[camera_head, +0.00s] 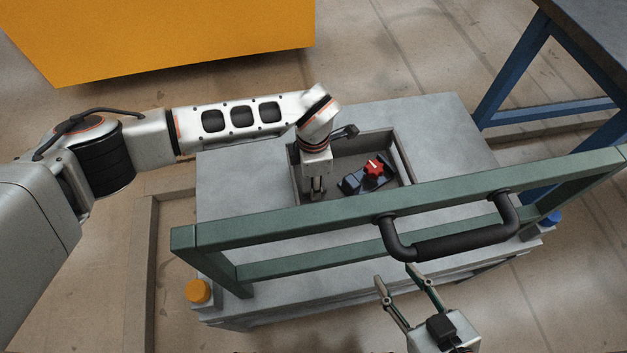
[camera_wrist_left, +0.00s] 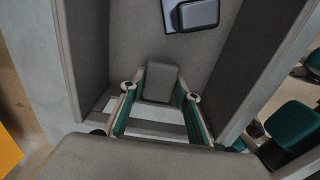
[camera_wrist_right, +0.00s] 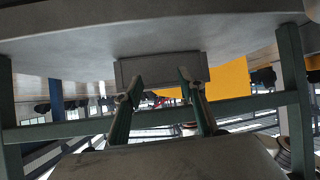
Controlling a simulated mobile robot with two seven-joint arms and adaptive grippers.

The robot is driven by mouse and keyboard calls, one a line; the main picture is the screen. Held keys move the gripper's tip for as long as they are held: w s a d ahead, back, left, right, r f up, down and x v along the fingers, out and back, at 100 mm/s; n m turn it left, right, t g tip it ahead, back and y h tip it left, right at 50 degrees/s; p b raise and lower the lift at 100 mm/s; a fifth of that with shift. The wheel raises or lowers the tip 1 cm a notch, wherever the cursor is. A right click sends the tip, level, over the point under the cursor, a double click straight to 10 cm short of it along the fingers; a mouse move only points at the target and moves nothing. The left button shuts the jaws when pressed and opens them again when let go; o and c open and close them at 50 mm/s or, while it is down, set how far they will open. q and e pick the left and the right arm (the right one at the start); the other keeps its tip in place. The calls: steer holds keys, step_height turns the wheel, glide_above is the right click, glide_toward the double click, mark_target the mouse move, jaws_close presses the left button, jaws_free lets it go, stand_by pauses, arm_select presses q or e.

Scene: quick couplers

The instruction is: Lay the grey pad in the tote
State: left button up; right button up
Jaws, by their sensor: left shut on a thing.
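The tote (camera_head: 401,160) is an open grey box-like recess in the top of the grey cart. My left gripper (camera_head: 317,190) points down into its left part. In the left wrist view, my left gripper's fingers stand on both sides of a small grey block, the grey pad (camera_wrist_left: 161,82), and are shut on it, between the tote's walls (camera_wrist_left: 83,50). The head view hides the pad, and I cannot tell whether it touches the floor. My right gripper (camera_head: 396,276) is open and empty in front of the cart, below the handle.
A dark block with a red star knob (camera_head: 376,170) lies in the tote, right of my left gripper. A green rail (camera_head: 300,221) with a black handle (camera_head: 455,246) crosses in front. A blue-legged table (camera_head: 515,70) stands right, an orange box (camera_head: 170,35) behind.

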arm_select(q)
steer(key=shift+f, duration=0.55)
steer(key=shift+r, duration=0.1)
steer(key=o, duration=0.9)
steer(key=shift+f, duration=0.2)
arm_select(e)
steer(key=shift+w+a+r, duration=0.25)
steer(key=shift+a+r, duration=0.05)
arm_select(q)
steer(key=shift+r, duration=0.1)
